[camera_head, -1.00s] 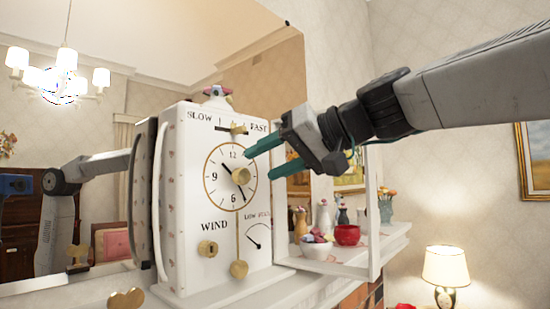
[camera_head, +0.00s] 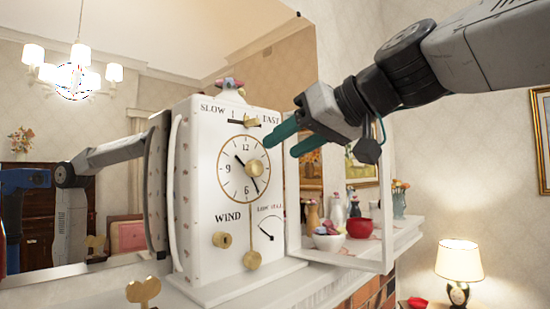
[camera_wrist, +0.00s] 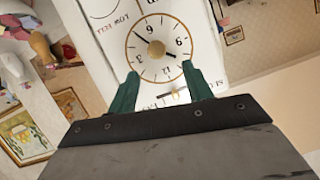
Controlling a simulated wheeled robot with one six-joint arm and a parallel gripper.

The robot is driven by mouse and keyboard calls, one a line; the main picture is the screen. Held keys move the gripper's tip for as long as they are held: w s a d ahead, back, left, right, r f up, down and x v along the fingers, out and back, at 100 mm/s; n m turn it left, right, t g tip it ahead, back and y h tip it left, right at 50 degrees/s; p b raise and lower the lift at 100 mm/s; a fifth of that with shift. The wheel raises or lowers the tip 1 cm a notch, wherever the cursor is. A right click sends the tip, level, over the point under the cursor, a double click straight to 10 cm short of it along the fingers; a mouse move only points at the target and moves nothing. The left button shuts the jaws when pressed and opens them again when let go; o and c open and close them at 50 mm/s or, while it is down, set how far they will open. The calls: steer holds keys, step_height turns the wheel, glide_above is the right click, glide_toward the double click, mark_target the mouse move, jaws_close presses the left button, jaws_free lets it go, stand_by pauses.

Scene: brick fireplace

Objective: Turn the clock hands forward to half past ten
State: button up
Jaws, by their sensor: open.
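The white clock (camera_head: 200,200) stands upright on the mantel shelf. Its round dial (camera_head: 229,185) has a gold rim and a gold centre knob (camera_head: 254,168). The shorter hand points up-left, near ten; the longer hand points down-right, near five. My gripper (camera_head: 281,150) is open and empty at the upper right of the dial, apart from the knob. In the wrist view the clock is upside down. There the knob (camera_wrist: 155,47) shows between and beyond my two green fingers (camera_wrist: 160,78), in line with the gap.
The clock's glass door (camera_head: 387,200) stands open to the right. Behind it are a white bowl (camera_head: 328,243), a red cup (camera_head: 360,228) and vases. A slow-fast slider (camera_head: 250,121) sits above the dial; a pendulum bob (camera_head: 252,260) hangs below. A gold key (camera_head: 143,291) is in front.

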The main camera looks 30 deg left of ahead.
mark_target(258, 164)
steer(key=x, duration=0.7)
steer(key=shift+w+a+f, duration=0.2)
steer(key=shift+a, duration=0.1)
steer(key=c, duration=1)
